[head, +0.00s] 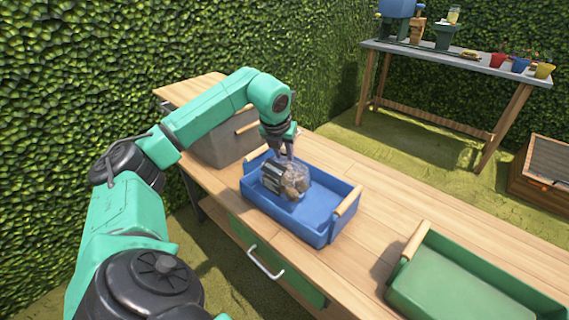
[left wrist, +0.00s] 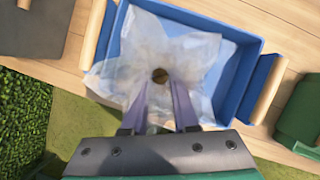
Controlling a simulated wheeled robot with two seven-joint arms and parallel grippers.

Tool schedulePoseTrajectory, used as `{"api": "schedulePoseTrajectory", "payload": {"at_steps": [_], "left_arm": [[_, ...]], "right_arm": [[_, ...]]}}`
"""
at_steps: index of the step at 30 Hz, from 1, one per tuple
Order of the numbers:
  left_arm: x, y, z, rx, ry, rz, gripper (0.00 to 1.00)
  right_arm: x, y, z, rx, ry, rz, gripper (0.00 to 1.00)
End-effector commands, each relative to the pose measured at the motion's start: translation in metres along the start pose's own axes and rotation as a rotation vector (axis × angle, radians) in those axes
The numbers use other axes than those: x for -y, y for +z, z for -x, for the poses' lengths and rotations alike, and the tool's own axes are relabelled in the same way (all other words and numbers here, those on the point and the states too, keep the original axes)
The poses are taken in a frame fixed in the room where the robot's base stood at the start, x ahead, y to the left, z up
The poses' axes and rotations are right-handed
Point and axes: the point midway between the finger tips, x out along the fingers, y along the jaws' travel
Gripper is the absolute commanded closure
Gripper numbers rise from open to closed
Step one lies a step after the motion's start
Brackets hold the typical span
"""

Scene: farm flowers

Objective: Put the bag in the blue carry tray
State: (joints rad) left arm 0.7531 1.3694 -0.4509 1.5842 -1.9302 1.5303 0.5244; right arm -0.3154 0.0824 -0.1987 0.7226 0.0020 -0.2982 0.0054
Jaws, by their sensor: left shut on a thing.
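The blue carry tray (head: 318,218) stands on the wooden workbench and has wooden handles at its ends. A clear bag (head: 294,186) with brown and dark contents is at the tray's left part, within its outline. My left gripper (head: 284,152) points down over the tray and is shut on the top of the bag. In the left wrist view the gripper (left wrist: 160,98) holds the translucent bag (left wrist: 185,45) over the blue tray (left wrist: 242,85). The bag's lower edge overlaps the tray's near rim there. I cannot tell whether the bag touches the tray floor. My right gripper is out of view.
A green tray (head: 455,283) with a wooden handle stands to the right on the workbench (head: 385,205). A grey box (head: 222,145) stands to the left behind my left arm. A far table (head: 450,58) holds several pots. Bare bench lies between the blue and green trays.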

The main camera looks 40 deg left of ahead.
Motion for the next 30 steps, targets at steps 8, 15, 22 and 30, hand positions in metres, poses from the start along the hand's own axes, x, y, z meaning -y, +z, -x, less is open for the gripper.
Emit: {"api": "schedulePoseTrajectory", "payload": {"at_steps": [8,15,22,30], "left_arm": [[0.0,-0.016,-0.039,0.002,0.001,0.0,1.0],[0.0,-0.019,-0.046,0.005,-0.002,0.001,1.0],[0.0,-0.02,-0.048,0.002,0.0,0.0,0.43],[0.0,-0.02,-0.046,0.002,0.0,0.0,0.43]], "right_arm": [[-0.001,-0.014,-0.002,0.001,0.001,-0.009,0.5],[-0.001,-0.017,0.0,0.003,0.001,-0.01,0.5],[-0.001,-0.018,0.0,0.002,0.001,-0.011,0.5],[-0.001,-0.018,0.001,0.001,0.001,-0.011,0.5]]}}
